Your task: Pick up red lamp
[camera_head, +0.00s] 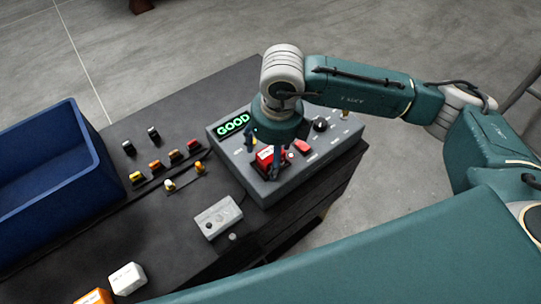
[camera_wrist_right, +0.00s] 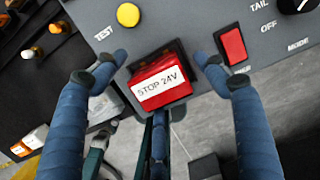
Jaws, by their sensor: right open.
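The red lamp (camera_head: 264,156) is a red block with a white label, seated in a dark square opening in the grey control panel (camera_head: 222,150). In the right wrist view the lamp (camera_wrist_right: 165,85) shows its label "STOP 24V" and looks tilted in its opening. My right gripper (camera_head: 266,151) points down at the lamp from above. My left gripper is not in view.
The panel carries a green "GOOD" display (camera_head: 233,125), a red rocker switch (camera_head: 303,146) and a black knob (camera_head: 320,125). Several small coloured lamps (camera_head: 155,166) stand on the dark bench, with a grey box (camera_head: 218,217) and a blue bin (camera_head: 85,150) at left.

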